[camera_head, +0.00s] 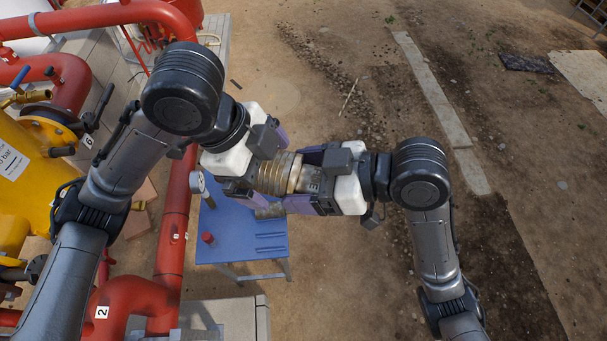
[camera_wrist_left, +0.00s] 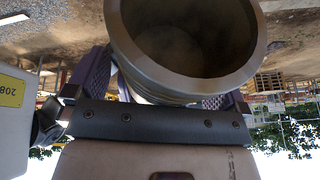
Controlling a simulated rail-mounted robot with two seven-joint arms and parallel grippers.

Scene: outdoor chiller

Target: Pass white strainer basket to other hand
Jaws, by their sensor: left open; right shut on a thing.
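The strainer basket (camera_head: 278,173) is a ribbed, tan-brown cylinder rather than clearly white, held in the air between my two grippers. My right gripper (camera_head: 304,180) comes from the right and is shut on it. My left gripper (camera_head: 266,163) is open at the basket's left end, with its purple fingers on either side. In the left wrist view the basket (camera_wrist_left: 185,85) shows as a big ring with its open mouth toward the camera, between the spread fingers of my left gripper (camera_wrist_left: 160,95). Whether those fingers touch it cannot be told.
A blue table (camera_head: 240,237) stands below the grippers. Red pipes (camera_head: 172,240) and a yellow vessel (camera_head: 25,165) fill the left. Open dirt ground lies right.

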